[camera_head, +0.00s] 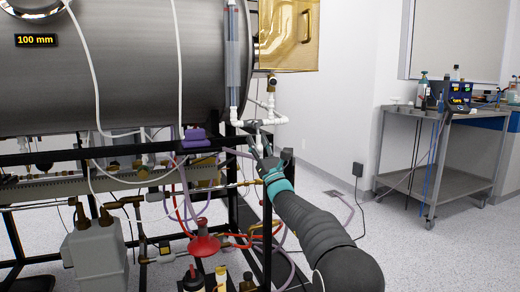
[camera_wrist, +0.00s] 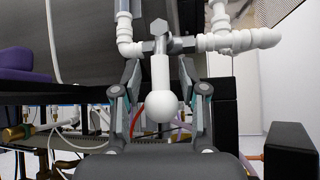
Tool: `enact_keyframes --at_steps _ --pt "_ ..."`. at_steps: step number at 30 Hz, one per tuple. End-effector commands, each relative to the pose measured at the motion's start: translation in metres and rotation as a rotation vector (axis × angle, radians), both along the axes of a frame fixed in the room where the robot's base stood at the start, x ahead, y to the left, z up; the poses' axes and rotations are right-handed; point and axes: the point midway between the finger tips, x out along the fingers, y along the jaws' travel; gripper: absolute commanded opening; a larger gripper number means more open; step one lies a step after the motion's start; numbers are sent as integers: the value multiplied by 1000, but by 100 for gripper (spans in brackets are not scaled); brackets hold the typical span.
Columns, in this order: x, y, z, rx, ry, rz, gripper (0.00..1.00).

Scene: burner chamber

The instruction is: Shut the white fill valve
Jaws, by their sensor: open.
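The white fill valve has a grey metal body (camera_wrist: 168,45) in white piping, in the upper middle of the wrist view. Its white ball-ended handle (camera_wrist: 161,100) points down toward the camera. In the head view the white valve piping (camera_head: 256,124) is below the clear vertical tube. My gripper (camera_wrist: 160,72) is open, with one finger on each side of the handle. Gaps show between handle and fingers. In the head view my gripper (camera_head: 263,147) is just below the piping, and its fingers hide part of the valve.
The large grey cylinder (camera_head: 120,70) is close behind and above. A purple block (camera_head: 195,138) is left of the valve. A metal cart (camera_head: 445,125) stands at right, with open floor between.

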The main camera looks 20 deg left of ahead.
Motion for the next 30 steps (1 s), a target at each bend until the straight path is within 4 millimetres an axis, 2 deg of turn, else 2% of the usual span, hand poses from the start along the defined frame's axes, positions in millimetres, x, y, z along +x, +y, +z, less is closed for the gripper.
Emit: enact_keyframes --at_steps 8,24,30 --pt "-10 -12 -16 -1 2 -1 42" --pt "-48 -57 -77 -2 4 -2 42" --pt "-53 -64 -85 -1 2 -2 42"
